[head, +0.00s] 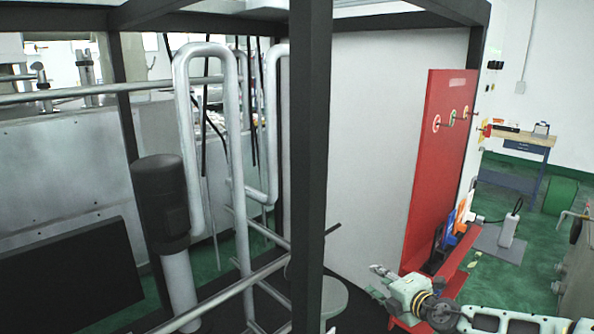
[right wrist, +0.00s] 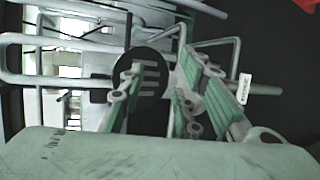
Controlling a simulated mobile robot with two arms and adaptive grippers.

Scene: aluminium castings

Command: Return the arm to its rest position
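My right arm comes in from the lower right in the head view. Its gripper (head: 383,273) is in the air in front of the red panel's base, pointing left towards the dark frame post. In the right wrist view the two green-and-grey fingers of this gripper (right wrist: 162,75) stand apart with a gap between them. Nothing is held between them; a black round part shows behind the gap. My left gripper is in neither view.
A red panel (head: 436,165) with a red shelf stands left of the right arm. A dark upright post (head: 309,170) and bent grey pipes (head: 188,130) fill the middle and left. Green floor (head: 520,275) is partly open at right, near a workbench (head: 522,140).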

